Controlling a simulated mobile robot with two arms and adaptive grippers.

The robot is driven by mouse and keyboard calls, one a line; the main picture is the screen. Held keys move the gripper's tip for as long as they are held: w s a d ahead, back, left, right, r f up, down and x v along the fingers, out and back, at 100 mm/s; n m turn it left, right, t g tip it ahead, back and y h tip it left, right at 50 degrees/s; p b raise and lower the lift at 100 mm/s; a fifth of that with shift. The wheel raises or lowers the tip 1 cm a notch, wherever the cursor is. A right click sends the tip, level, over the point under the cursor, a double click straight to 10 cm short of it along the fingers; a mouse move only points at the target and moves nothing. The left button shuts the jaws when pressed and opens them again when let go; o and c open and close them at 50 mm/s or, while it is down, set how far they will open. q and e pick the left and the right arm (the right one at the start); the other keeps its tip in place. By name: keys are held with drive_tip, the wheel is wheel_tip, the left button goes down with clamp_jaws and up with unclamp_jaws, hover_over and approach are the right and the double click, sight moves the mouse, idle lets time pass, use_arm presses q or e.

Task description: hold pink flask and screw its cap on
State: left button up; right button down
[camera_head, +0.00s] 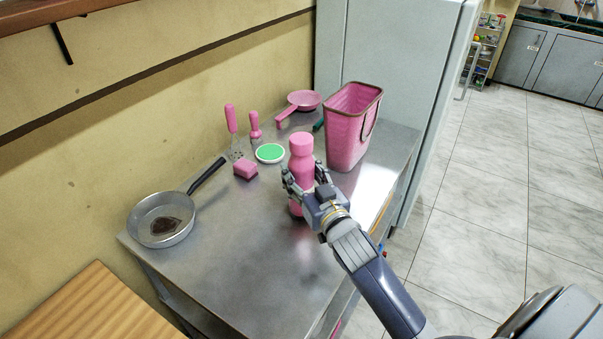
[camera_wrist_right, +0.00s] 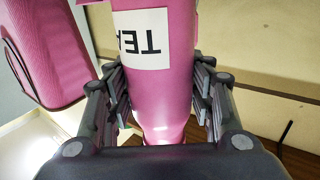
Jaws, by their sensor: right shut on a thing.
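The pink flask (camera_head: 302,173) stands upright on the metal table (camera_head: 225,268). Its pink cap (camera_head: 301,143) sits on top of the flask in the head view; I cannot tell how tight it is. My right gripper (camera_head: 306,187) is shut around the flask's body, one finger on each side. In the right wrist view the flask (camera_wrist_right: 165,85) lies between the two fingers of my right gripper (camera_wrist_right: 163,95), and a white label with dark letters shows on it. The cap is out of the wrist view. My left gripper is not in view.
A pink basket (camera_head: 347,135) stands just behind and right of the flask. A frying pan (camera_head: 161,219) is at left. The table's front is clear.

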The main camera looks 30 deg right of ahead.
idle(0.3)
drive_tip(key=shift+f, duration=0.15)
drive_tip(key=c, duration=0.7)
unclamp_jaws()
drive_tip(key=shift+c, duration=0.2)
drive_tip(key=shift+s, duration=0.35)
drive_tip(key=s+b, duration=0.2)
drive_tip(key=s, duration=0.9)
drive_tip(key=shift+s+a, duration=0.2)
drive_tip(key=shift+a, duration=0.2)
